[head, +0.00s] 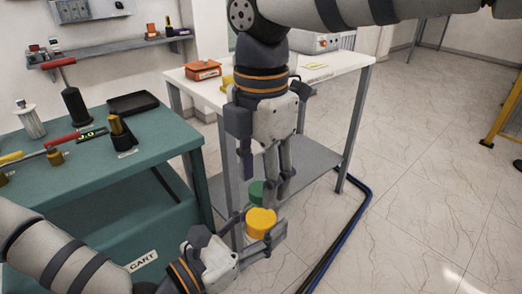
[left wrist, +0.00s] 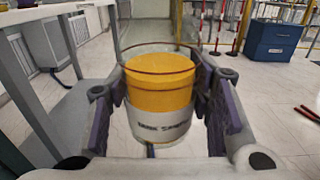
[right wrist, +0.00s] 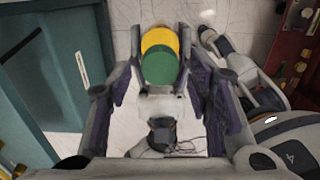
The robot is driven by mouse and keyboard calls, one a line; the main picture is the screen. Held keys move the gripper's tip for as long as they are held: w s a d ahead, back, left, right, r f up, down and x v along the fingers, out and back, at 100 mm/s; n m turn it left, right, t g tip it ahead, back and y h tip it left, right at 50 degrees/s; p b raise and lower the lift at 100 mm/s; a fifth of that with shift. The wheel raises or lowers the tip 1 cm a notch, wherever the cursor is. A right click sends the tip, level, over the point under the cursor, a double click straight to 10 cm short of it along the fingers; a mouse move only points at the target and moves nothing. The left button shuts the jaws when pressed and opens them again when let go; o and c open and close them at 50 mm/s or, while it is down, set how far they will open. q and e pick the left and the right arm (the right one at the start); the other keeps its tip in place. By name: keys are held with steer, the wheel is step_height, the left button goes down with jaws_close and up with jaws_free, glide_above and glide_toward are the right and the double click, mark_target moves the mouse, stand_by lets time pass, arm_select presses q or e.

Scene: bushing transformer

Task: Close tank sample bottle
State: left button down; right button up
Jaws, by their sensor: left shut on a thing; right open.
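The sample bottle (head: 261,223) shows yellow in the head view. In the left wrist view, the bottle (left wrist: 160,95) has a clear upper rim and a pale label band. My left gripper (head: 262,242) is shut on its sides and holds it upright. A green round cap (head: 257,191) shows just above and behind the yellow in the head view, partly hidden by my right gripper (head: 277,195). In the right wrist view, the green cap (right wrist: 160,65) overlaps the yellow between the spread fingers of that open gripper. I cannot tell whether cap and bottle touch.
A green cart (head: 120,170) with tools stands at the left. A white table (head: 340,70) with a lower shelf is behind the grippers, its legs close to them. Dark and blue cables (head: 345,225) run on the floor.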

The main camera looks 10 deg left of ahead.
steer(key=shift+f, duration=0.7)
